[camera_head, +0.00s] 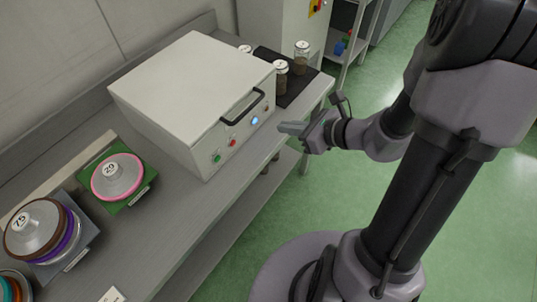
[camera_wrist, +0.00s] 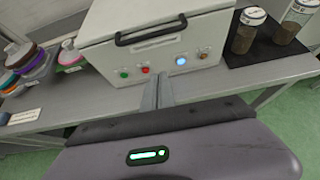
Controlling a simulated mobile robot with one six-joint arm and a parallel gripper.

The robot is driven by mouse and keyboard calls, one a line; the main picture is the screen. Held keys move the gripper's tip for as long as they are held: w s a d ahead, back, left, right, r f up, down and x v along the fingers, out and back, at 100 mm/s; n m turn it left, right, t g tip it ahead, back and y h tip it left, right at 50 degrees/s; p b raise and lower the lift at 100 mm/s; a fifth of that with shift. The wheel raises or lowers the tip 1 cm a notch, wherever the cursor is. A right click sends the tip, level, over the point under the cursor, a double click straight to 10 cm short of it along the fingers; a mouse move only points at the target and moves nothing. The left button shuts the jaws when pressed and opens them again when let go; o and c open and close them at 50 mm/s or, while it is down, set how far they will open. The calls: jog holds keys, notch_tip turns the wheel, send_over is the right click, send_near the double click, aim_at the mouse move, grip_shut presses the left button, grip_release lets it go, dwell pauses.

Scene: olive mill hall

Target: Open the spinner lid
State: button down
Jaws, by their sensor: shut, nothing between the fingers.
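The spinner is a white box (camera_head: 180,120) on the grey bench, with its flat lid (camera_head: 195,75) closed. A dark bar handle (camera_head: 243,106) sits at the front edge of the lid; it also shows in the wrist view (camera_wrist: 150,31). The front panel has a green button, a red button, a lit blue button (camera_head: 255,121) and a small knob. My gripper (camera_head: 282,128) is shut and empty, in front of the box's right front end and apart from the handle. In the wrist view the closed fingers (camera_wrist: 157,90) point at the front panel, below the handle.
Jars (camera_head: 301,57) stand on a dark mat (camera_head: 304,86) beyond the box. The green floor in front of the bench is clear.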

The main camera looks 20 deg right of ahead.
jog(key=b+x, duration=0.3)
jog(key=x, duration=0.7)
jog(key=r, duration=0.2)
jog(key=w+r, duration=0.1)
jog(key=r, duration=0.1)
jog(key=shift+a, duration=0.2)
